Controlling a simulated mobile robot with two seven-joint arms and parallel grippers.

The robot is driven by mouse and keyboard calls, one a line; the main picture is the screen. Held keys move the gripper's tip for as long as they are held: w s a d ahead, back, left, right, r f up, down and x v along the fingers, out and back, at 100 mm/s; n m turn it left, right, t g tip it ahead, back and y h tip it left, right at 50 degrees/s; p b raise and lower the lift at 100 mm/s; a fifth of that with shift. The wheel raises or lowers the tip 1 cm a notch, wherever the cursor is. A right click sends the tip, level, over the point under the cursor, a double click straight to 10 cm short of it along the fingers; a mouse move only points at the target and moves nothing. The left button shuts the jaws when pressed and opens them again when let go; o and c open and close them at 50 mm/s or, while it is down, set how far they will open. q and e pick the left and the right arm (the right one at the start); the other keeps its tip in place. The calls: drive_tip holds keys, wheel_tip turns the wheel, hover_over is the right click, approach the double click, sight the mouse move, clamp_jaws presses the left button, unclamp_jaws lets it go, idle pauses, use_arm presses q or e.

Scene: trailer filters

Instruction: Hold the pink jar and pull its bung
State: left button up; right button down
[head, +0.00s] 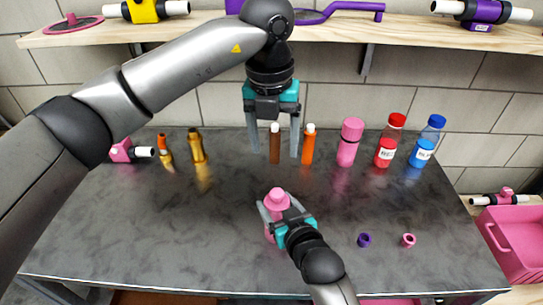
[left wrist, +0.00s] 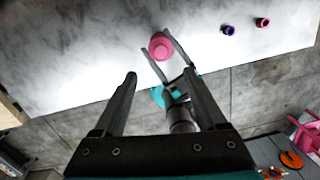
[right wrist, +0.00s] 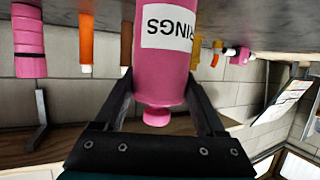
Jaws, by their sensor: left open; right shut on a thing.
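The pink jar (head: 270,233) is upright at the middle of the dark table; I cannot tell whether its base touches the top. Its pink bung (head: 277,196) sits in the top. In the right wrist view the jar (right wrist: 165,75) shows a white label reading "RINGS" upside down, with the bung (right wrist: 156,117) at its end. My right gripper (head: 278,208) is shut around the jar's sides. My left gripper (head: 274,153) is open and empty, pointing down above and behind the jar. The left wrist view shows the jar's top (left wrist: 160,46) beyond the open fingers.
Behind stand a brown bottle (head: 275,147), an orange bottle (head: 309,147), a pink bottle (head: 349,142), red (head: 388,145) and blue (head: 425,145) bottles. Purple (head: 364,240) and pink (head: 408,240) rings lie right. A wooden shelf (head: 410,31) runs above; a pink crate (head: 520,222) stands right.

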sight(278, 192)
use_arm(q)
drive_tip(key=f+m, duration=0.2)
drive_tip(key=f, duration=0.2)
drive_tip(key=f+m, duration=0.2)
drive_tip(key=f, duration=0.2)
drive_tip(key=f+m, duration=0.2)
drive_tip(key=f, duration=0.3)
drive_tip(key=shift+d+t+h, duration=0.3)
drive_tip(key=shift+d, duration=0.05)
clamp_jaws()
idle(0.4)
drive_tip(key=shift+r, duration=0.25)
idle(0.7)
drive_tip(key=shift+r, duration=0.9)
